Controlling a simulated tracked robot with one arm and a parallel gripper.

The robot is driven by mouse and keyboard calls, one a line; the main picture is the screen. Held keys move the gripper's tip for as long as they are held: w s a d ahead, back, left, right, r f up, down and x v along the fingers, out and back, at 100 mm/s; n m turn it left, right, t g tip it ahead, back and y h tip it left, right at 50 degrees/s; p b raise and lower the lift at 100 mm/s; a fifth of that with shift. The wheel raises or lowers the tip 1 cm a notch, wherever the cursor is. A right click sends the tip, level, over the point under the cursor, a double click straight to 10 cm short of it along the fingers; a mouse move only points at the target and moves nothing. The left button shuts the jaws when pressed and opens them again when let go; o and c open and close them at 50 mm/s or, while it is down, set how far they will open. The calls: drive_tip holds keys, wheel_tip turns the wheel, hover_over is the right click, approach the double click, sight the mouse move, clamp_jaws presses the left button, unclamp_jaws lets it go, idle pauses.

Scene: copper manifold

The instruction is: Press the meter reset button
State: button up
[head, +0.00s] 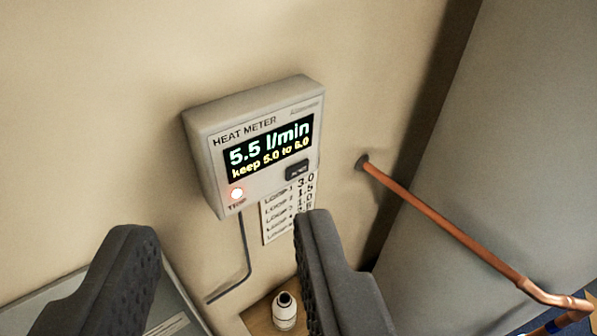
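The heat meter (205,150) is a pale box on the beige wall, tilted in the picture. Its display (268,148) reads "5.5 l/min" and "keep 5.0 to 6.0". A small dark button (297,170) sits below the display at the right; its label is too small to read surely.
A card (275,215) listing loops and numbers hangs below the meter, partly hidden. A cable runs down from the meter. A copper pipe (440,220) slopes from the wall to the lower right, before a grey panel (510,140). A small white bottle (284,312) stands on a wooden surface below.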

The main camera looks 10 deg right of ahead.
clamp_jaws()
idle(1.5)
